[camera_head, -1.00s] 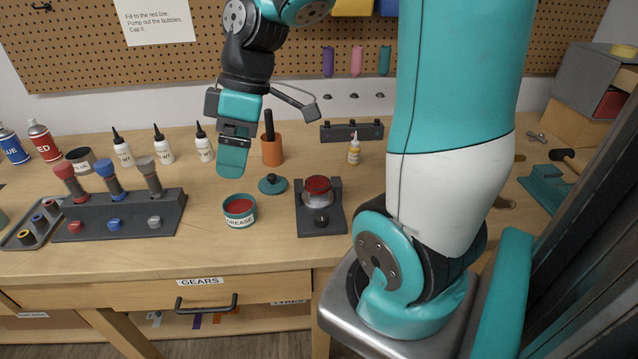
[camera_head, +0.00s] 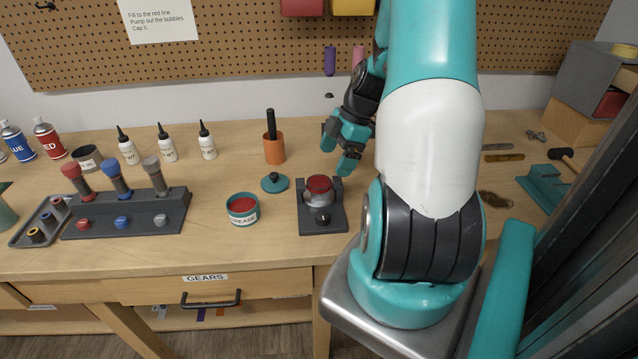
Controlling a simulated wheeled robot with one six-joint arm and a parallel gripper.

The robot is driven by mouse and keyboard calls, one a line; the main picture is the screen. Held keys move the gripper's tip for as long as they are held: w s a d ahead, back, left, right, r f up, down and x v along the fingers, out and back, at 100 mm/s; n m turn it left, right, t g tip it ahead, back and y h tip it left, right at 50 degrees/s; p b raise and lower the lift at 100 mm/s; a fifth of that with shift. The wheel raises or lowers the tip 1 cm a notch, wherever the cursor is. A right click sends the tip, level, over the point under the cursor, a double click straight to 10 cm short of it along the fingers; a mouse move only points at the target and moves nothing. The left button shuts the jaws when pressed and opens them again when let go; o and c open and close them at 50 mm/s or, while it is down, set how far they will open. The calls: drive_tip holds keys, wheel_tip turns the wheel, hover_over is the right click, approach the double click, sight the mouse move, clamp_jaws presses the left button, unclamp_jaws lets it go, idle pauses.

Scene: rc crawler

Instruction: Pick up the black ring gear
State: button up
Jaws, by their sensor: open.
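I cannot make out a black ring gear in the head view. A drawer labelled GEARS (camera_head: 160,291) is in the bench front and looks shut, with a dark bar handle (camera_head: 211,298). My gripper (camera_head: 338,162) is open and looks empty. It hangs above the bench, just behind the dark stand (camera_head: 322,222) with a red-topped clear cup (camera_head: 319,186). My arm hides the bench to the right of the gripper.
A grease tin (camera_head: 242,209) and a teal lid (camera_head: 274,182) lie left of the stand. An orange cup (camera_head: 274,150) holds a dark rod. A dark rack (camera_head: 130,214) of coloured-top tools stands at left. The front centre bench is clear.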

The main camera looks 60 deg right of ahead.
sight(323, 181)
drive_tip(key=x, duration=0.3)
drive_tip(key=shift+f, duration=0.15)
drive_tip(key=shift+w+a+f+p, duration=0.15)
drive_tip(key=shift+a+f+p, duration=0.2)
drive_tip(key=shift+f+p, duration=0.2)
drive_tip(key=p+x, duration=0.1)
drive_tip(key=x, duration=0.3)
drive_tip(key=shift+c, duration=0.2)
drive_tip(key=c, duration=1)
